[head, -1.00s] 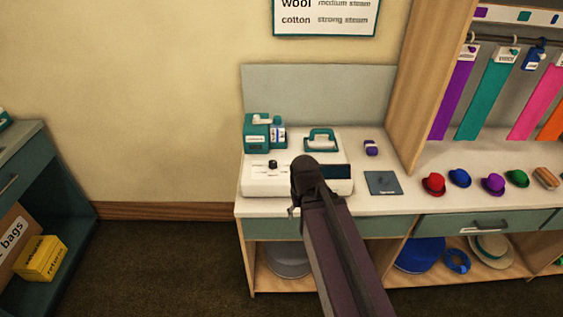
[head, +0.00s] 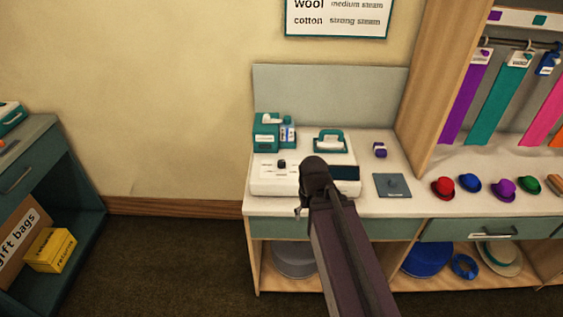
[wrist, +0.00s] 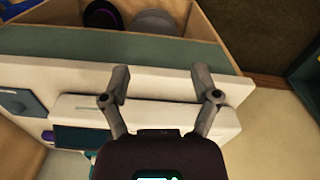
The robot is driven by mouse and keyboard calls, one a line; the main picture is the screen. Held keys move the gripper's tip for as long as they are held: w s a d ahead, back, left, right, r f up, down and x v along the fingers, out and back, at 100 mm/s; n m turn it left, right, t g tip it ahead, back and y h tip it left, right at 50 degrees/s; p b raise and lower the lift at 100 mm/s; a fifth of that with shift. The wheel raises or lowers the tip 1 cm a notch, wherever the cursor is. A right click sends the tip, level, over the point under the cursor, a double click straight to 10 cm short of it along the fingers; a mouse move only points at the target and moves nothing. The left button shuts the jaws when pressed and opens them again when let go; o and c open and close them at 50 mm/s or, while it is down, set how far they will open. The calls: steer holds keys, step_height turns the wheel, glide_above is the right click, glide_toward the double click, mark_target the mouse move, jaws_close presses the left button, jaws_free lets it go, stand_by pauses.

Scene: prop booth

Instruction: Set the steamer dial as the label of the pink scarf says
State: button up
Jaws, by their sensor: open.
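The steamer (head: 275,187) is a white box on the counter, with a black dial (head: 282,164) on its top left part and small marks around it. The marks are too small to read. The pink scarf (head: 546,118) hangs at the right edge of the head view, partly cut off; its label is not legible. The sign (head: 338,17) on the wall reads wool medium steam and cotton strong steam; its top is cut off. My gripper (wrist: 162,84) is open and empty in the wrist view, above the counter and steamer. My arm hides part of the steamer in the head view.
A wooden panel (head: 432,90) divides off the scarf rail.

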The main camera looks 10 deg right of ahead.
mark_target(282, 161)
steer(key=w+a+r+n+p, duration=0.2)
steer(key=w+r+p, duration=0.4)
steer(key=w, duration=0.7)
steer(key=w+a+r+n+p, duration=0.2)
steer(key=w+r+n+p, duration=0.3)
steer(key=w, duration=0.8)
steer(key=shift+w+r+p, duration=0.4)
steer(key=shift+r+p, duration=0.15)
steer(key=shift+r, duration=0.1)
steer(key=shift+a+f, duration=0.1)
steer(key=shift+f, duration=0.05)
step_height(282, 161, down, 14)
steer(key=b, duration=1.3)
steer(key=shift+r+b, duration=0.25)
steer(key=shift+b, duration=0.15)
jaws_close()
